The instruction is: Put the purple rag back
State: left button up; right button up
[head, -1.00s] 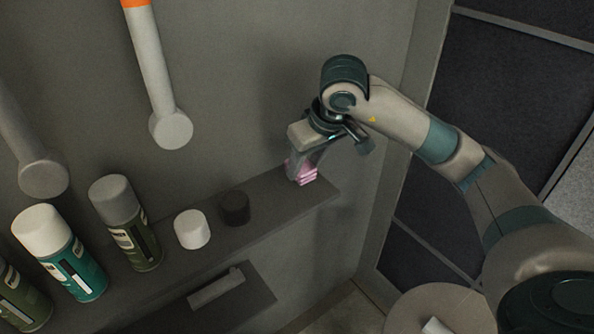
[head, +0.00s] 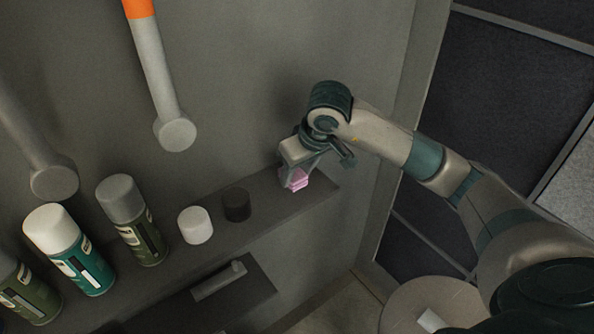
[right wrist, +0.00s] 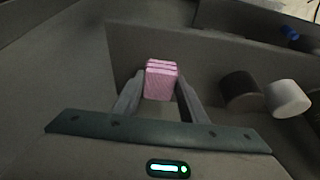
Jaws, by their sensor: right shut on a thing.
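The purple rag (head: 298,180) looks pink and folded, and it is at the right end of the dark wall shelf (head: 262,212). My right gripper (head: 293,182) is over that end of the shelf and shut on the rag. In the right wrist view the rag (right wrist: 161,80) sits between the two fingers (right wrist: 160,95), with its folded layers facing up. The rag is at about shelf height; I cannot tell whether its underside touches the shelf. My left gripper is not in view.
A black cap (head: 236,204) and a white cap (head: 195,225) stand left of the rag on the shelf. Several spray cans, including a teal one (head: 70,250), stand farther left. A lower shelf (head: 250,290) holds a small grey block. A round stool top (head: 400,300) is below right.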

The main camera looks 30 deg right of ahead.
jog(key=shift+f, duration=0.4)
jog(key=shift+f, duration=0.15)
jog(key=shift+f, duration=0.1)
jog(key=o, duration=1)
